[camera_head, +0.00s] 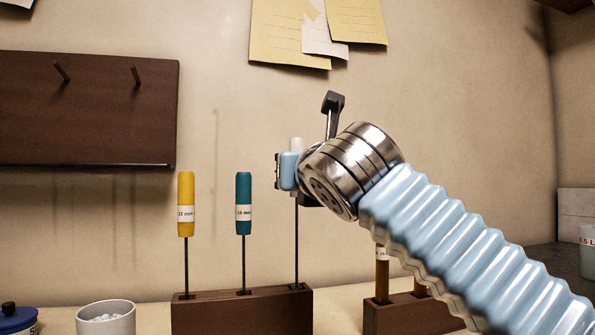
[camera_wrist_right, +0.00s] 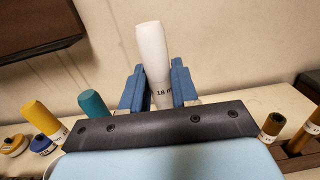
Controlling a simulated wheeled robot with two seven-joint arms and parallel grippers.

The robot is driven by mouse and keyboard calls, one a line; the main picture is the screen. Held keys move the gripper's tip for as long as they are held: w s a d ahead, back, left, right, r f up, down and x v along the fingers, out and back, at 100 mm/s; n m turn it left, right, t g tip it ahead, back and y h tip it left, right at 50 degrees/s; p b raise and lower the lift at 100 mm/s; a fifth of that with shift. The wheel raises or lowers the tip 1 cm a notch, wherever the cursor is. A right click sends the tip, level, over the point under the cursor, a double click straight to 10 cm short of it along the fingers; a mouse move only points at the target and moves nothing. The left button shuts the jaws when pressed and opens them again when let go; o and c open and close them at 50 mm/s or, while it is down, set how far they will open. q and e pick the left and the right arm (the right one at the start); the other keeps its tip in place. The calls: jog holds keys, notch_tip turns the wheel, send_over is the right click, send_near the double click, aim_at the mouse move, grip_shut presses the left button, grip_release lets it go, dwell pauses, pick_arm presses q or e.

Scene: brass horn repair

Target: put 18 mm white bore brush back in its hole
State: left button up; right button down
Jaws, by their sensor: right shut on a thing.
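The 18 mm white bore brush (camera_head: 297,144) is upright in my right gripper (camera_head: 289,172). In the wrist view its white handle (camera_wrist_right: 151,50), with part of an "18" label, stands between the two blue fingers (camera_wrist_right: 158,92), which are shut on it. Its thin dark rod (camera_head: 296,240) runs straight down to the right end of the dark wooden block (camera_head: 243,312). The rod's lower end meets the block's top at the right-hand hole; how deep it sits is hidden. My left gripper is not in view.
A yellow brush (camera_head: 186,195) and a teal brush (camera_head: 243,190) stand upright in the same block, left of the white one. A second block (camera_head: 405,317) with brown-handled tools stands to the right, partly behind my arm. A white cup (camera_head: 106,318) and blue jar (camera_head: 18,320) are at lower left.

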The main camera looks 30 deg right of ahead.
jog(key=shift+f+b, duration=1.05)
jog(key=shift+f, duration=0.45)
jog(key=shift+f+b, duration=0.9)
jog(key=shift+f, duration=0.35)
jog(key=c, duration=0.8)
grip_release()
send_near(297, 205)
jog(key=v, duration=0.4)
